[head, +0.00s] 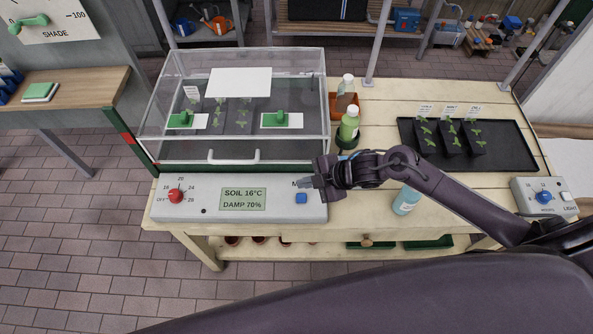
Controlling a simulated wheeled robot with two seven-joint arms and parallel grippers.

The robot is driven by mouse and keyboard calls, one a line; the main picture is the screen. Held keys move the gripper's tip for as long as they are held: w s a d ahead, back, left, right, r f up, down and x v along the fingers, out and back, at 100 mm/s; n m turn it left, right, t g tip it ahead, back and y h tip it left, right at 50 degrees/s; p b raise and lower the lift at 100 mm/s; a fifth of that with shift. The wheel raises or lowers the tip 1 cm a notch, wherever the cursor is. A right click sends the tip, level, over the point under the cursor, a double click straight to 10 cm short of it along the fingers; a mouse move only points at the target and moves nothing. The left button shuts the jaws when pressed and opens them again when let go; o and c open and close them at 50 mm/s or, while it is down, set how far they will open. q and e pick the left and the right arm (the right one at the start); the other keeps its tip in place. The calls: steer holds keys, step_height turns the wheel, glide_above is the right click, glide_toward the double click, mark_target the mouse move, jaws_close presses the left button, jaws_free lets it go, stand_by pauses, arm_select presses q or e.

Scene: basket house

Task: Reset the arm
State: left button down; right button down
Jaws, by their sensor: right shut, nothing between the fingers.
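My right arm comes in from the right. Its gripper (307,184) is shut and empty, pointing left above the right end of the grey control panel (268,206). The fingertips are close to a blue button (301,198) and partly cover the lettering above it; I cannot tell whether they touch the panel. The panel also has a red dial (176,196) and a display (243,199) reading "SOIL 16°C, DAMP 70%". My left gripper is not in view.
A clear-lidded propagator (236,156) stands behind the panel. Green bottle (349,124) and spray bottle (407,200) stand near my right arm. A black seedling tray (510,150) and a blue-dial box (544,197) are to the right. Brick floor (80,250) is clear at left.

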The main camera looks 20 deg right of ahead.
steer(key=a+r+m+t+h, duration=0.2)
steer(key=a+r+m, duration=0.2)
steer(key=s+d+r+m+g+h, duration=0.2)
steer(key=s+d+r+m+h, duration=0.15)
steer(key=s+m, duration=0.35)
steer(key=s+d+r+m+g+h, duration=0.2)
steer(key=s+d+r+m, duration=0.3)
steer(key=s+m, duration=0.2)
step_height(320, 180, down, 36)
steer(key=s+g+b, duration=0.1)
steer(key=s+b, duration=0.1)
steer(key=b, duration=0.5)
steer(key=s+d+f+b, duration=0.2)
steer(key=s+f, duration=0.7)
steer(key=f, duration=0.3)
steer(key=s+d+f+g+b, duration=0.1)
steer(key=s+d+f+b, duration=0.1)
steer(key=s+f, duration=0.8)
step_height(320, 180, down, 2)
steer(key=shift+s+f+b, duration=0.15)
steer(key=shift+f+b, duration=0.1)
steer(key=shift+b, duration=0.2)
